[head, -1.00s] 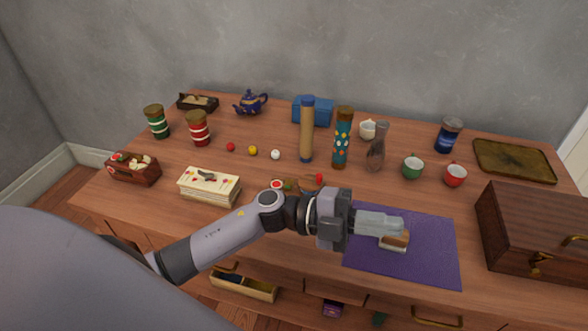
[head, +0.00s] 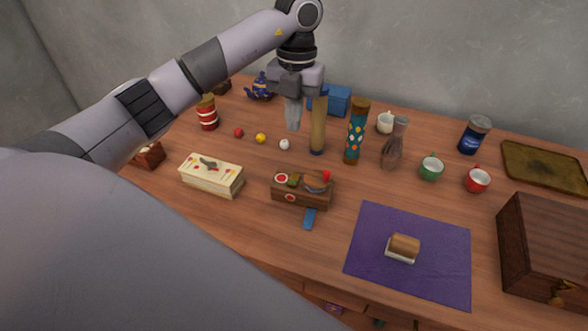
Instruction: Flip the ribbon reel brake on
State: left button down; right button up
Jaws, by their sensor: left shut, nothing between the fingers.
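A small wooden box (head: 288,194) stands mid-table, with round red and green pieces, a brown rounded part and a red knob (head: 326,175) on top. A blue strip (head: 309,219) lies at its front; this looks like the ribbon reel, but I cannot tell for sure. The red knob may be its brake, whose setting is too small to read. My left gripper (head: 293,128) points down, shut and empty, behind and above the box, near the tan bottle (head: 318,135). It touches nothing that I can make out. My right gripper is out of view.
A cream box (head: 211,176) with a small dark piece on top stands left of the wooden box. A patterned tube (head: 356,135) and a glass carafe (head: 393,146) stand behind right. A purple mat (head: 450,275) carries a brown block (head: 404,246).

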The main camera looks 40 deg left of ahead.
aim_at(292, 182)
pick_arm(q)
jog(key=f, duration=0.4)
jog(key=s+f+p, duration=0.1)
jog(key=f, duration=0.9)
jog(key=shift+s+d, duration=0.3)
jog(key=shift+d, duration=0.05)
